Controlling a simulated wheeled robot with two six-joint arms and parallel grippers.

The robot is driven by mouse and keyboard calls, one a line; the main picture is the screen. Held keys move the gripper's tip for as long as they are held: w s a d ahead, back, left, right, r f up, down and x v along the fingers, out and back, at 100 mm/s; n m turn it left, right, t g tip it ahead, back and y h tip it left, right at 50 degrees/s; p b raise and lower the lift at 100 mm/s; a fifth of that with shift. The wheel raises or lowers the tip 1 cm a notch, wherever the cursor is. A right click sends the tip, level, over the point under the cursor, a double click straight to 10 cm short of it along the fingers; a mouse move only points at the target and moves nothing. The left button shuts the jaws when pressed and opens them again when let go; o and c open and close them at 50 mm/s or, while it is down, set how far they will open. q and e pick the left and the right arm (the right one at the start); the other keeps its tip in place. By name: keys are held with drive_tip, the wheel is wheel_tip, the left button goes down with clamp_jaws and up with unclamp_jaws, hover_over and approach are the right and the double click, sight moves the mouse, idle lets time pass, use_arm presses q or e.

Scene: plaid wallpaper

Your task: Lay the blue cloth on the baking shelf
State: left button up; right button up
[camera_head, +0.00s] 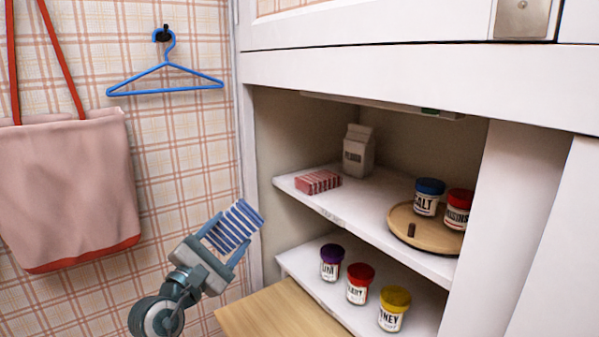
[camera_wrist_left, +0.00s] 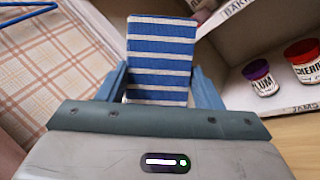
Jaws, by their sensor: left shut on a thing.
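The blue cloth (camera_head: 236,226) is a folded block with blue and white stripes. My left gripper (camera_head: 230,236) is shut on it and holds it in the air, left of the cupboard opening. In the left wrist view the cloth (camera_wrist_left: 160,60) stands up between the two fingers. The baking shelf (camera_head: 370,205) is the upper white shelf, to the right of the gripper. Its label is partly readable in the left wrist view (camera_wrist_left: 236,10). A red and white striped folded cloth (camera_head: 318,181) lies on its left part. My right gripper is not in view.
The baking shelf also holds a flour carton (camera_head: 357,152) and a round wooden tray (camera_head: 400,227) with salt and raisins jars. Its middle front is clear. Several jam jars (camera_head: 358,284) stand on the lower shelf. A wooden surface (camera_head: 275,312) lies below. A bag (camera_head: 70,190) and hanger (camera_head: 165,68) hang left.

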use_arm(q)
drive_tip(key=s+a+f+n+t+y, duration=0.1)
drive_tip(key=s+a+f+n+y, duration=0.1)
drive_tip(key=s+f, duration=0.4)
drive_tip(key=s+a+f+n+t+y, duration=0.1)
drive_tip(key=s+a+f+n+y, duration=0.2)
drive_tip(key=s+f+y, duration=0.4)
wheel_tip(320, 180, down, 4)
drive_tip(key=shift+a+f, duration=0.15)
drive_tip(key=shift+a, duration=0.4)
drive_tip(key=shift+w, duration=0.1)
